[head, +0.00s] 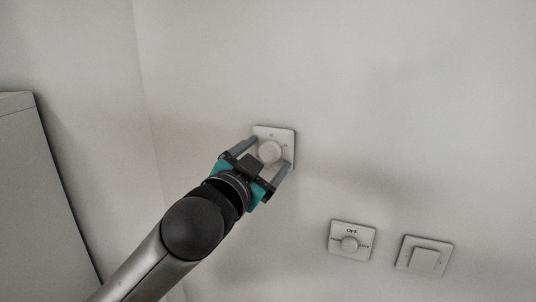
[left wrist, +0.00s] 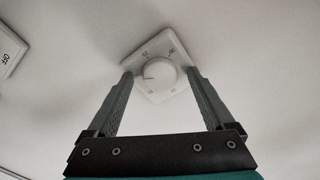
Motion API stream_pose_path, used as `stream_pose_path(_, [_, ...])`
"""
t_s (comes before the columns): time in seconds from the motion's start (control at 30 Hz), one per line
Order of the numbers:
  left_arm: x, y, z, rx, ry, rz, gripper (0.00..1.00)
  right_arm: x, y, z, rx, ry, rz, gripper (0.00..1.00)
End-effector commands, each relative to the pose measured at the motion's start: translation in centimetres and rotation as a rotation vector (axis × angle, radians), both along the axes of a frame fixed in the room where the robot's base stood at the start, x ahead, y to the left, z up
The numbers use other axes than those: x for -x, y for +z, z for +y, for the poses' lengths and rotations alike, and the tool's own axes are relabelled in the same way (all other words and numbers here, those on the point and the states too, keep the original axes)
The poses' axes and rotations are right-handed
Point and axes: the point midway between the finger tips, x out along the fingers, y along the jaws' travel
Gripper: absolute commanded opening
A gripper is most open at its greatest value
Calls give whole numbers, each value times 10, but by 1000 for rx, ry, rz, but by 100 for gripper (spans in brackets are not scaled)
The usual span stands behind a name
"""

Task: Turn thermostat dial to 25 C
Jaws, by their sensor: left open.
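The thermostat is a white square plate (head: 288,135) on the wall with a round white dial (head: 270,151) at its middle. The dial also shows in the left wrist view (left wrist: 159,76), with a dark pointer line on its face and small marks around it that are too small to read. My left gripper (head: 270,155) is open, its two grey fingers on either side of the dial. In the left wrist view the fingers (left wrist: 160,80) stand apart from the dial, with gaps on both sides. My right gripper is not in view.
A grey cabinet (head: 35,190) stands at the left. The wall above and right of the thermostat is bare.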

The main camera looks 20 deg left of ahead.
Motion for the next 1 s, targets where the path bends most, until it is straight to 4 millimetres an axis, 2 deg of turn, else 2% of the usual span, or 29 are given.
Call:
stream_pose_path(0.27, [0,0,0,0,-1,-1,84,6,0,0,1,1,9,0])
stream_pose_path(1.0, [0,0,0,0,0,0,1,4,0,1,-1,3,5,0])
